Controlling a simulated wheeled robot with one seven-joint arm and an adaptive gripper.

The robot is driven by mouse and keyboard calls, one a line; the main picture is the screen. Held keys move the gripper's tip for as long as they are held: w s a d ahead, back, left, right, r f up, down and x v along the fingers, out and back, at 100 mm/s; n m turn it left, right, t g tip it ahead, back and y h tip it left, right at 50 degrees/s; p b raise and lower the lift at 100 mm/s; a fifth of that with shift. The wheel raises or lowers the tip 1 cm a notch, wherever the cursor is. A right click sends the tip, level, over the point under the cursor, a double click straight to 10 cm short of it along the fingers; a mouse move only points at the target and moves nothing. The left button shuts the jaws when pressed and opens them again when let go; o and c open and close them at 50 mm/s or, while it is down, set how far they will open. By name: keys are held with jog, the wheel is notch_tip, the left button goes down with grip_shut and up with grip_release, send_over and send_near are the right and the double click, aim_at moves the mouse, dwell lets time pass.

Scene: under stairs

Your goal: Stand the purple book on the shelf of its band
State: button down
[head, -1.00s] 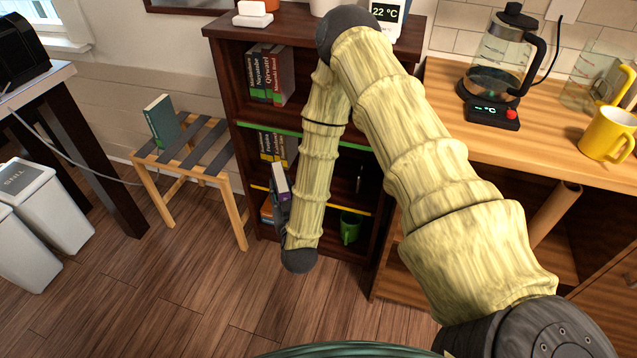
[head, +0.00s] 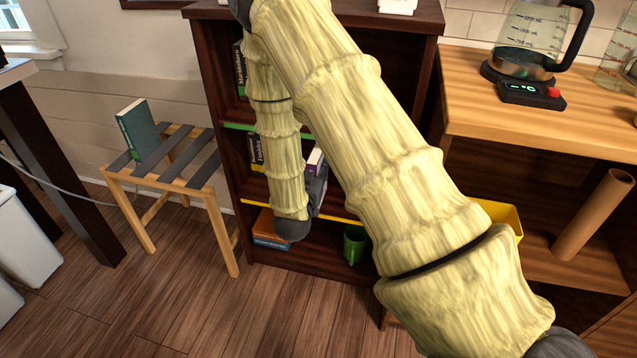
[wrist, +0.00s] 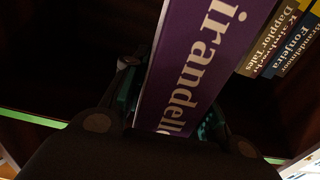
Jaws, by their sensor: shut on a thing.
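The purple book (wrist: 195,60) fills the middle of the wrist view, its white lettering showing; its band is not visible. My gripper (wrist: 165,105) is shut on it. In the head view the purple book (head: 315,160) shows only in part beside my forearm, at the middle bay of the dark bookcase (head: 215,95). A green strip (head: 238,126) edges the shelf above this bay and a yellow strip (head: 338,214) edges the shelf below. Books with yellow bands (wrist: 268,45) stand right of the held book in the wrist view. I cannot tell whether the held book touches the shelf.
The bottom bay holds an orange book (head: 268,228) and a green mug (head: 355,243). A slatted stool (head: 170,165) with a teal book (head: 137,130) stands left. My arm hides much of the bookcase.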

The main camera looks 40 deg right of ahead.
jog(key=w+d+f+b, duration=0.2)
jog(key=w+d, duration=0.1)
jog(key=w, duration=0.4)
jog(key=w+d+f+b, duration=0.2)
jog(key=w+d+f, duration=0.1)
jog(key=w, duration=0.4)
jog(key=shift+d, duration=0.5)
jog(key=shift+b, duration=0.3)
jog(key=c, duration=1.1)
grip_release()
